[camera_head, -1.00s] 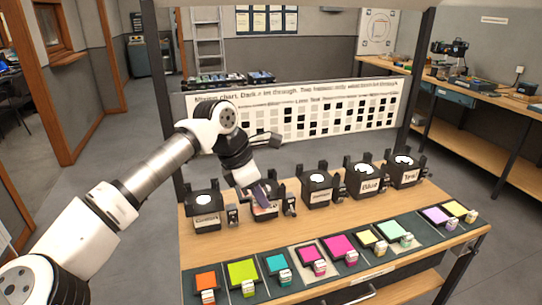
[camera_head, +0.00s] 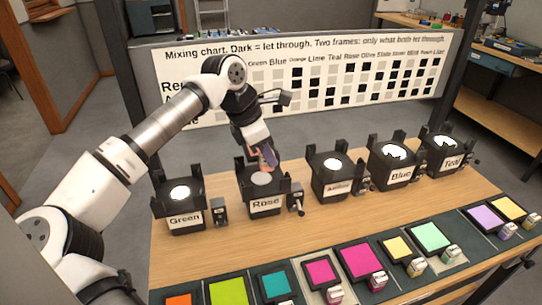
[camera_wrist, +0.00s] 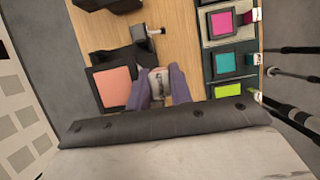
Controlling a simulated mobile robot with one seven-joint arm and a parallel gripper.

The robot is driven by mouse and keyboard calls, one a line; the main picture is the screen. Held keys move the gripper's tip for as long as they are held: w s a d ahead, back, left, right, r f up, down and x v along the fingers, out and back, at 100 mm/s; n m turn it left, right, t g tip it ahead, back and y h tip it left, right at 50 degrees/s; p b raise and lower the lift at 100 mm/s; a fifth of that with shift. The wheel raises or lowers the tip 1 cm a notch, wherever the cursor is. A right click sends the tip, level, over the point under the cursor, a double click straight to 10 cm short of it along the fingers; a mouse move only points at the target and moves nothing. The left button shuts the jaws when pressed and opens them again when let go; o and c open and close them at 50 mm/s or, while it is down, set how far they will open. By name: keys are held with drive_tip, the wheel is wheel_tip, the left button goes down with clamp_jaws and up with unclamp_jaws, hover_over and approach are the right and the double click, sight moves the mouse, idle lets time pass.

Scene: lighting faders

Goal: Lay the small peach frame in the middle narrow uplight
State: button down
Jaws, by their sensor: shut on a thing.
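The small peach frame (camera_wrist: 113,87) has a dark square rim and a pale handle block (camera_wrist: 157,80). My gripper (camera_wrist: 160,88) is shut on that block, with a purple finger on each side. In the head view my gripper (camera_head: 266,160) hangs just above and behind the Rose uplight (camera_head: 265,204); the frame is mostly hidden there. The Rose disc looks dim grey. The middle uplight (camera_head: 331,188) stands to the right of Rose, its top lit white and clear; its label is too small to read.
The Green uplight (camera_head: 183,218) stands left; the Blue (camera_head: 400,176) and Teal (camera_head: 450,164) uplights stand right. Posts rise from their tops, and small levers stick out beside them. Coloured frames, such as a magenta one (camera_head: 357,259), lie along the front. A mixing chart (camera_head: 330,80) stands behind.

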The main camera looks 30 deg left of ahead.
drive_tip(key=shift+w+a+f+b, duration=0.2)
drive_tip(key=shift+w+f+b, duration=0.15)
drive_tip(key=shift+f, duration=0.35)
drive_tip(key=shift+f, duration=0.1)
drive_tip(key=shift+f+b, duration=1.1)
drive_tip(key=shift+f, duration=0.75)
drive_tip(key=shift+f+b, duration=0.8)
drive_tip(key=shift+d+f+b, duration=0.1)
drive_tip(key=shift+f+b, duration=1.1)
drive_tip(key=shift+f, duration=0.15)
drive_tip(key=c, duration=1.2)
unclamp_jaws()
drive_tip(key=shift+o, duration=0.2)
drive_tip(key=shift+r, duration=0.1)
wheel_tip(320, 180, up, 20)
drive_tip(key=p, duration=0.6)
hover_over(268, 169)
drive_tip(key=s+a, duration=0.2)
drive_tip(key=a, duration=0.2)
drive_tip(key=shift+s+a, duration=0.15)
drive_tip(key=shift+a, duration=0.05)
